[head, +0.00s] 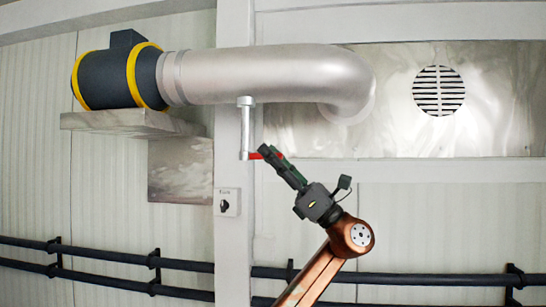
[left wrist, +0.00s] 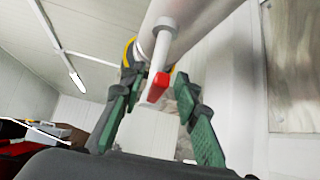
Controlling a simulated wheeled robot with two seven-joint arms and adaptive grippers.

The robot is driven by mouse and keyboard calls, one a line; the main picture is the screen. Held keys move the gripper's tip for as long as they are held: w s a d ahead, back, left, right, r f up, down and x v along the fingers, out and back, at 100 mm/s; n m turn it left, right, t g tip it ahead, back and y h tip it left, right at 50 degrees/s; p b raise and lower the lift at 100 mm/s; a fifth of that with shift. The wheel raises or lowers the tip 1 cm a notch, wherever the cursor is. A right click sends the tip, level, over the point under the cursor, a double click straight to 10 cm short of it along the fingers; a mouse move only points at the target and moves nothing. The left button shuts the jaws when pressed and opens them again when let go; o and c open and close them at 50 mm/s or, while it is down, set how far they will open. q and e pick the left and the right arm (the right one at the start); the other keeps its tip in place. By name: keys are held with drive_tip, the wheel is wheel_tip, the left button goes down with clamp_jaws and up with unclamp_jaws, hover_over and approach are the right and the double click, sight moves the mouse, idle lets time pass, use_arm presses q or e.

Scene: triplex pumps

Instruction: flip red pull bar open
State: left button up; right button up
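The red pull bar (head: 265,155) sits at the lower end of a thin grey rod (head: 246,128) that hangs from the large silver duct. My left gripper (head: 268,155) is up at the bar in the head view and covers part of it. In the left wrist view the red bar (left wrist: 158,88) lies between the two spread green-padded fingers of my left gripper (left wrist: 153,98). Gaps show on both sides of the bar, so the fingers appear open around it and not pressed on it. My right gripper is in neither view.
The silver duct (head: 270,75) runs above to a dark blower with yellow bands (head: 118,75) on a shelf (head: 130,122). A white post (head: 231,260) with a small switch box (head: 227,202) stands left of the bar. Dark pipes (head: 110,255) run low along the wall.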

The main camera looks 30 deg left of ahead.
use_arm(q)
drive_tip(key=shift+d+f, duration=0.15)
drive_tip(key=v, duration=1.1)
drive_tip(key=shift+d+f, duration=0.2)
drive_tip(key=shift+d, duration=0.1)
